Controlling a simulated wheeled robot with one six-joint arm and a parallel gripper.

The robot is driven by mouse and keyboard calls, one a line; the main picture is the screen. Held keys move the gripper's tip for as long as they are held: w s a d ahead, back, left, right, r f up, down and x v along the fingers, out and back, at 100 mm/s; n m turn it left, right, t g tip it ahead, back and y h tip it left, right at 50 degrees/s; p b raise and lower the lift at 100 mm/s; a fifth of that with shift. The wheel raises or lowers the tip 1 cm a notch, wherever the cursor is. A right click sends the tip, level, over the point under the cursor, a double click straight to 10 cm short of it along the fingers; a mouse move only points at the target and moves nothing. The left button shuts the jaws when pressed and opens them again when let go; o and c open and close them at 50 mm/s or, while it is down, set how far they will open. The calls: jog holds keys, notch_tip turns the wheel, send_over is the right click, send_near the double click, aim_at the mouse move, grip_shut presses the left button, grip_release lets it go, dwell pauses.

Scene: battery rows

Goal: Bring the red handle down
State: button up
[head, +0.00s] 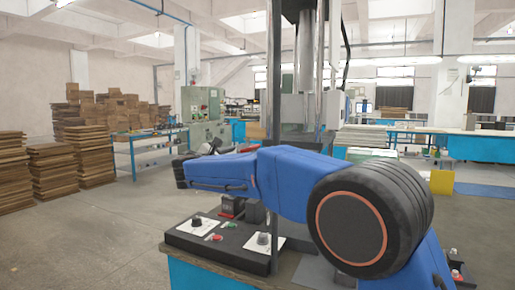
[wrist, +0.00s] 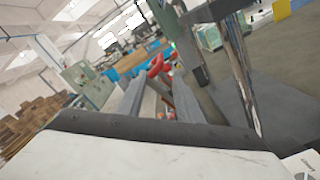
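In the wrist view a red curved piece (wrist: 156,66), which looks like the red handle, shows beyond the fingertips, near the line of the gap. My gripper (wrist: 158,88) has its two grey fingers apart, with a gap between them and nothing clearly held. I cannot tell how far the red piece is from the fingers. In the head view my blue arm reaches left across the machine and hides part of it; the fingers are not clearly seen there. A small red part (head: 229,207) shows below the arm, behind the control box; I cannot tell if it is the same piece.
A black control box (head: 190,246) with dials and buttons sits on the bench below my arm. Metal columns (head: 273,80) of a press rise close beside the arm. Stacks of boards (head: 52,172) stand at left. Floor (head: 90,245) at left is open.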

aim_at(255, 147)
jog(key=x, duration=1.7)
jog(key=shift+s+d, duration=0.1)
grip_shut()
